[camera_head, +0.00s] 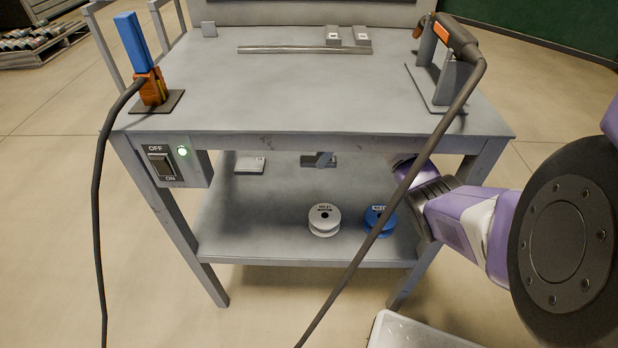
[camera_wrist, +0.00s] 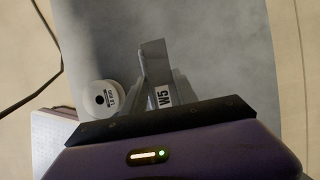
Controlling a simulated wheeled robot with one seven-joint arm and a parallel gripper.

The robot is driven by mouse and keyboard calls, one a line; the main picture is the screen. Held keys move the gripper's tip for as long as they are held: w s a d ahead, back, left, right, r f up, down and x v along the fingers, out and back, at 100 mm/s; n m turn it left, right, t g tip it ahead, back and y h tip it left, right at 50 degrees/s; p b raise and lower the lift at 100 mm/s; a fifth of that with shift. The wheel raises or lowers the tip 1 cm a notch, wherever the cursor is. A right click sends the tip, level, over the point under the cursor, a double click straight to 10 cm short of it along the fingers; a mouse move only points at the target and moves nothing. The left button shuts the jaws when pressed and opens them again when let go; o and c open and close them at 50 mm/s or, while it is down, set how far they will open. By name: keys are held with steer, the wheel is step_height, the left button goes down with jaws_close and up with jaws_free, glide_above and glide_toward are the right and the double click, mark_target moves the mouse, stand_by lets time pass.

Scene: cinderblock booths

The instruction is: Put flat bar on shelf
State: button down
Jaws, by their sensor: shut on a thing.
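My gripper (camera_wrist: 160,82) is shut on a grey flat bar (camera_wrist: 153,58) with a white "W5" label, seen in the wrist view. The bar stands out past the fingertips, over the grey shelf (camera_wrist: 222,50). In the head view the shelf (camera_head: 270,235) is the lower level of the workbench, and my arm reaches in under the tabletop from the right. The tabletop's front edge hides most of my gripper there. I cannot tell whether the bar touches the shelf.
The tabletop (camera_head: 300,95) is close above. A dark cable (camera_head: 400,190) hangs across the front right. A white bin (camera_head: 415,335) is below.

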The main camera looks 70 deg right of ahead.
mark_target(333, 159)
steer(key=shift+d+f, duration=0.15)
steer(key=shift+f, duration=0.3)
step_height(333, 159, down, 9)
steer(key=b, duration=0.4)
steer(key=shift+f, duration=0.1)
steer(key=c, duration=1)
jaws_free()
steer(key=shift+o, duration=0.2)
steer(key=p+v, duration=0.9)
steer(key=v, duration=0.1)
steer(key=shift+w+p, duration=0.1)
steer(key=shift+p, duration=0.3)
steer(key=shift+p+v, duration=1)
steer(key=shift+v, duration=0.1)
